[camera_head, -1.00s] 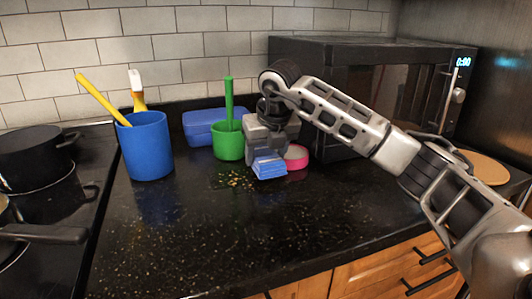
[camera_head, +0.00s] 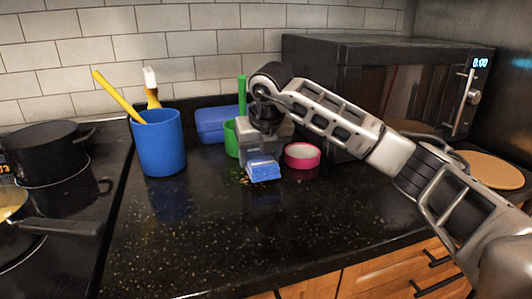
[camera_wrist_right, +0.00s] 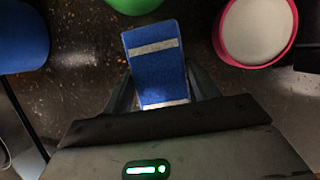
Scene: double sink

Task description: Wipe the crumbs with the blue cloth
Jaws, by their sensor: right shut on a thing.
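The blue cloth (camera_head: 263,172) is folded into a small pad with a pale stripe. My right gripper (camera_head: 263,160) is shut on it and points down at the black counter. In the right wrist view the cloth (camera_wrist_right: 157,65) sits between the two fingers (camera_wrist_right: 160,92). The crumbs (camera_head: 244,180) show as a few yellowish specks at the cloth's left edge; the cloth and gripper may hide others. I cannot tell whether the cloth touches the counter. My left gripper is not in view.
A green cup (camera_head: 231,138) stands behind the gripper, with a blue box (camera_head: 212,124) behind it. A pink-rimmed bowl (camera_head: 302,156) is close on the right. A blue cup (camera_head: 159,145) with utensils stands left. A microwave (camera_head: 400,85) is at the back right. The front counter is clear.

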